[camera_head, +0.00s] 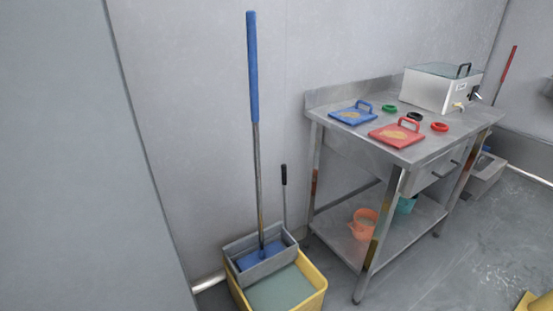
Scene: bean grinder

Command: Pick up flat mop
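The flat mop (254,90) stands nearly upright near the wall, left of the table. It has a long blue grip on top and a metal pole below. Its blue lower end (262,257) sits in a grey wringer box (268,271) on top of a yellow bucket (318,291). The bucket holds greenish-grey liquid. A shorter black-tipped lever (284,178) rises at the back right of the wringer.
A steel table (408,154) stands to the right, with blue (353,113) and red (396,134) handled plates, small rings and a metal box (436,91). Orange and teal containers sit on its lower shelf. A wall panel (75,160) fills the left.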

